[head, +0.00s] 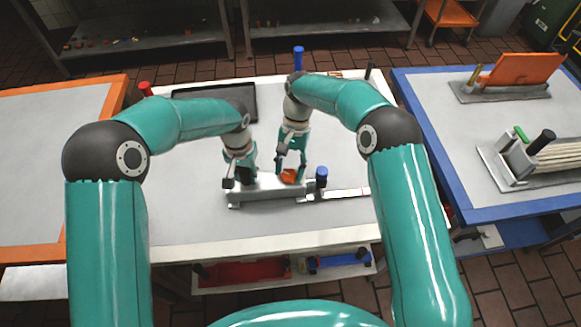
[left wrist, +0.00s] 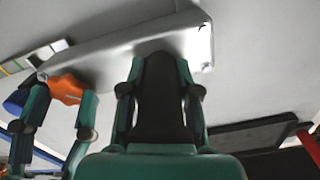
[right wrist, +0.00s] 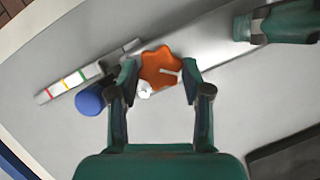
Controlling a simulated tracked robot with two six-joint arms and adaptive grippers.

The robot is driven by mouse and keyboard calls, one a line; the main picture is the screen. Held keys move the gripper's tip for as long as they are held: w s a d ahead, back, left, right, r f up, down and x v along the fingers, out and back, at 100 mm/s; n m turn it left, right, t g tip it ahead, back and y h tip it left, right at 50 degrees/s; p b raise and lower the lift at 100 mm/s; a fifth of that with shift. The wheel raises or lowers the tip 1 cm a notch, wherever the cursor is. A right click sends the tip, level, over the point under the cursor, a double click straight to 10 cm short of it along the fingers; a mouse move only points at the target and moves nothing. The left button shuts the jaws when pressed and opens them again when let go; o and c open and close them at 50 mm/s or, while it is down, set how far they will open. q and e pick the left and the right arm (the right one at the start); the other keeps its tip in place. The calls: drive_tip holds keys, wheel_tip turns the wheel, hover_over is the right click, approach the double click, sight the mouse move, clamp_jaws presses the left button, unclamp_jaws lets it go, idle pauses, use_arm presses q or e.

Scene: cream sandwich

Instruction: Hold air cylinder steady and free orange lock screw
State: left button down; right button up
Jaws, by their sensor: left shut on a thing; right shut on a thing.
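The air cylinder (head: 262,192) is a grey metal block lying on the white table; it also shows in the left wrist view (left wrist: 105,52). My left gripper (head: 240,180) is shut on the cylinder's body near its left end. The orange lock screw (head: 290,176) is a lobed knob at the cylinder's right end. In the right wrist view the screw (right wrist: 160,68) sits between the fingertips of my right gripper (right wrist: 157,78), which is shut on it. Whether the screw is loose in its seat I cannot tell.
A blue knob (head: 321,176) and a strip with coloured marks (head: 346,194) lie just right of the screw. A black tray (head: 240,92) is at the table's back. A blue-edged table (head: 440,130) stands at the right, an orange-edged one (head: 45,130) at the left.

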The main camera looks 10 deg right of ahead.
sight(287, 172)
drive_tip(key=n+h, duration=0.1)
drive_tip(key=n, duration=0.3)
drive_tip(key=n+h, duration=0.1)
drive_tip(key=n, duration=0.1)
drive_tip(key=shift+a+n+h, duration=0.25)
drive_tip(key=shift+n+h, duration=0.05)
drive_tip(key=n+h, duration=0.1)
drive_tip(key=n, duration=0.2)
drive_tip(key=n+h, duration=0.1)
drive_tip(key=n, duration=0.2)
drive_tip(key=shift+a+t, duration=0.2)
drive_tip(key=shift+t, duration=0.2)
drive_tip(key=o, duration=1.2)
drive_tip(key=shift+c, duration=0.2)
drive_tip(key=shift+r, duration=0.15)
wheel_tip(287, 172, up, 10)
drive_tip(key=shift+f, duration=0.2)
